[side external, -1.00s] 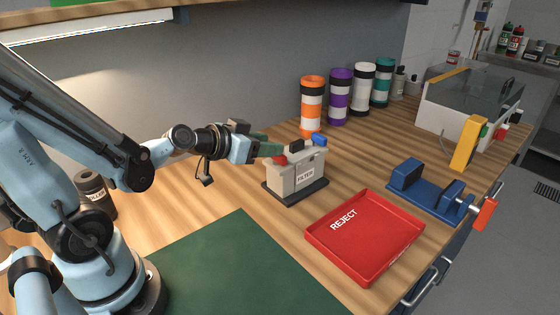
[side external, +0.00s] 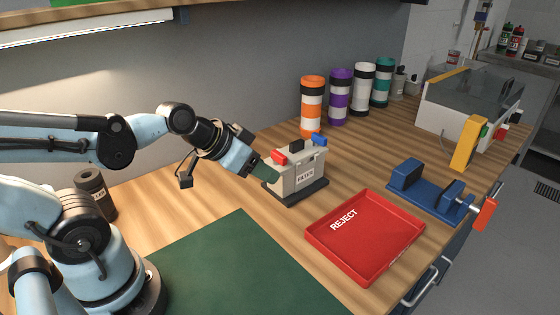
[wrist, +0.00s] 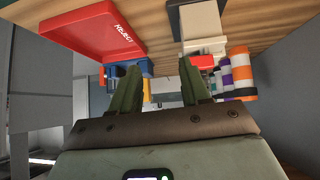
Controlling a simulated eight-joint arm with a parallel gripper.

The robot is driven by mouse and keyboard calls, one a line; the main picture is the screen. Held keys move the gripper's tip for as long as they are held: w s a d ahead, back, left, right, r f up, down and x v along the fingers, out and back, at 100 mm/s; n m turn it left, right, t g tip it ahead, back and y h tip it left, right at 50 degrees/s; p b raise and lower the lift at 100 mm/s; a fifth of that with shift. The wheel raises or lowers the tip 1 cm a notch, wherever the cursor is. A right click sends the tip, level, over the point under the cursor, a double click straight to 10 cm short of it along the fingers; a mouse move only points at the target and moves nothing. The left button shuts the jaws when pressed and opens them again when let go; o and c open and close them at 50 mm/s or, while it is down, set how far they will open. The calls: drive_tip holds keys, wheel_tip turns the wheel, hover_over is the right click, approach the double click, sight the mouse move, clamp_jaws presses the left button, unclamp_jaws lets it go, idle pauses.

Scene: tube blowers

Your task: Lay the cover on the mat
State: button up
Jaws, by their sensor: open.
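The filter box (side external: 302,175), beige and labelled FILTER, stands upright on a dark base. Its lid is the likely cover (side external: 300,153), with a red part (side external: 279,157), a black part (side external: 296,145) and a blue part (side external: 319,140) at the top. My gripper (side external: 268,172) is open, tilted down at the box's left side, its green fingers close to the box below the red part; contact cannot be told. In the wrist view, my gripper's fingers (wrist: 157,66) are apart with nothing held between them. The green mat (side external: 240,265) lies bare in front.
The red REJECT tray (side external: 365,240) is empty, right of the mat. A blue clamp fixture (side external: 430,190) stands beyond it. Several banded cylinders (side external: 340,97) stand behind the box. A dark jar (side external: 95,195) stands at left.

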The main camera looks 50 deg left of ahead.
drive_tip(key=shift+s+d+r+g, duration=0.1)
drive_tip(key=shift+s+d+g, duration=0.15)
drive_tip(key=shift+s+g, duration=0.35)
drive_tip(key=shift+o, duration=0.7)
drive_tip(key=shift+s+y, duration=0.4)
drive_tip(key=shift+o, duration=1.2)
drive_tip(key=shift+s+r+n+g, duration=0.15)
drive_tip(key=shift+s+n+g, duration=0.05)
drive_tip(key=shift+n+g, duration=0.1)
drive_tip(key=o, duration=0.6)
drive_tip(key=shift+a, duration=0.1)
drive_tip(key=shift+o, duration=0.2)
drive_tip(key=shift+w+r, duration=0.1)
wheel_tip(320, 180, up, 8)
drive_tip(key=g, duration=0.6)
hover_over(297, 142)
drive_tip(key=s, duration=0.1)
drive_tip(key=shift+w+a+f, duration=0.1)
drive_tip(key=shift+w+f, duration=0.1)
drive_tip(key=shift+f, duration=1.75)
drive_tip(key=shift+w+d+f, duration=0.1)
drive_tip(key=shift+w+f, duration=0.1)
drive_tip(key=shift+f, duration=1.8)
drive_tip(key=shift+w+a+f, duration=0.1)
drive_tip(key=shift+w+f, duration=0.1)
drive_tip(key=shift+f, duration=1.75)
